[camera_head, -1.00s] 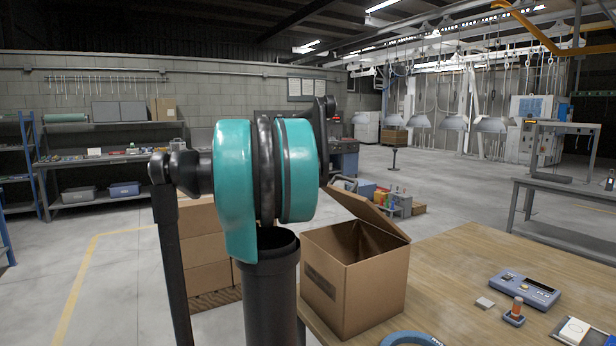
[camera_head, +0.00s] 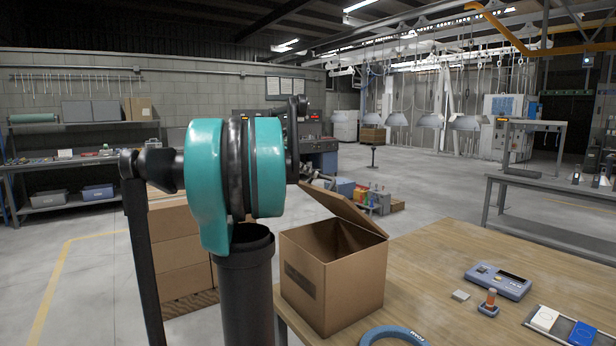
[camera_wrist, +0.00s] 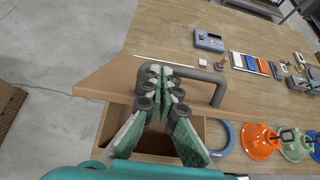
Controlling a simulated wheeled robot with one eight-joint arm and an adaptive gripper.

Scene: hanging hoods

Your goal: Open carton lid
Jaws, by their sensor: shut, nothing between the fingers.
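The brown cardboard carton (camera_head: 335,290) stands on the table's near left corner. Its lid (camera_head: 345,210) is raised and tilted, with the dark inside showing below it. In the wrist view the lid (camera_wrist: 112,82) is a brown panel across the middle, with the carton opening (camera_wrist: 150,143) below it. My gripper (camera_wrist: 162,72) shows in the wrist view with its green fingers together and nothing between them. It overlaps the lid in the picture; I cannot tell whether it touches. A dark grey bent bar crosses behind the fingertips. My gripper is not visible in the head view.
The wooden table (camera_head: 440,275) carries a blue ring (camera_head: 392,336), a blue-grey device (camera_head: 498,281) and a tray of cards (camera_head: 565,325). Orange (camera_wrist: 260,141) and green (camera_wrist: 292,146) hoods lie right of the carton. Stacked cartons (camera_head: 180,250) stand on the floor at left.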

